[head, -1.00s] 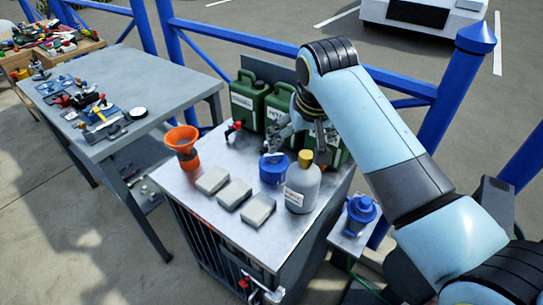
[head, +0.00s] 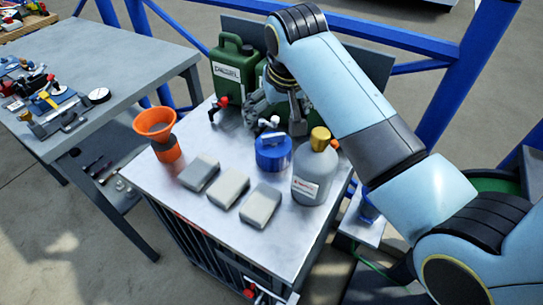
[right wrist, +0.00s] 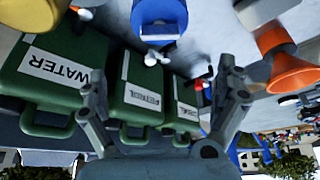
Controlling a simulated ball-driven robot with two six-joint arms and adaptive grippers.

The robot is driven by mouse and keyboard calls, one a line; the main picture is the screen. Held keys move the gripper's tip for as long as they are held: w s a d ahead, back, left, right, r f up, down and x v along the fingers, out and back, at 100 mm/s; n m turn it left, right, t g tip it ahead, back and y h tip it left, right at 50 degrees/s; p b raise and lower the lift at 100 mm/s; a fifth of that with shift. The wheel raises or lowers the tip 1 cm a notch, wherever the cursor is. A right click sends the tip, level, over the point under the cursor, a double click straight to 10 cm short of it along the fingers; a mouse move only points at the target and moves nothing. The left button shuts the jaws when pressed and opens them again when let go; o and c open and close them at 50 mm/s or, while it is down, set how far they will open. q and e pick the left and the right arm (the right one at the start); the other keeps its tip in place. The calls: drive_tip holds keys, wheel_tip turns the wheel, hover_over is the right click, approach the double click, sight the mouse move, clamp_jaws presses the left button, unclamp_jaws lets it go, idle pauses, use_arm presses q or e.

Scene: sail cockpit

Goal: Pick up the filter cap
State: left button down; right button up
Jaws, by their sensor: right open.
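No part is plainly recognisable as a separate filter cap. A round blue container (head: 273,155) with a handle on its top and white fittings beside it stands on the metal bench. It also shows at the top of the right wrist view (right wrist: 158,14). Another blue body (head: 368,207), with a cap seen a second ago, is on the small side shelf, mostly hidden by the bottle and my arm. My right gripper (head: 277,112) is open and empty, behind the blue container and in front of the green cans. In the wrist view its fingers (right wrist: 162,85) are spread wide. My left gripper is out of view.
Green cans (head: 229,72) line the bench back. A grey bottle (head: 312,178) with a yellow cap stands right of the blue container. Grey blocks (head: 230,188) lie in front, an orange funnel (head: 155,125) at left. The bench's front strip (head: 215,225) is clear.

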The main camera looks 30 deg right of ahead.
sight(274, 138)
drive_tip(key=x, duration=0.3)
drive_tip(key=b+x, duration=0.1)
drive_tip(key=x, duration=0.1)
drive_tip(key=shift+s+f, duration=0.1)
drive_tip(key=shift+f, duration=0.35)
drive_tip(key=x, duration=0.4)
drive_tip(key=s+x, duration=0.1)
drive_tip(key=x, duration=0.1)
drive_tip(key=shift+a+f, duration=0.1)
drive_tip(key=shift+f, duration=0.15)
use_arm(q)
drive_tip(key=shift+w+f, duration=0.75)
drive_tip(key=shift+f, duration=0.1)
use_arm(e)
drive_tip(key=c, duration=1.1)
drive_tip(key=shift+r, duration=0.2)
drive_tip(key=shift+c, duration=0.2)
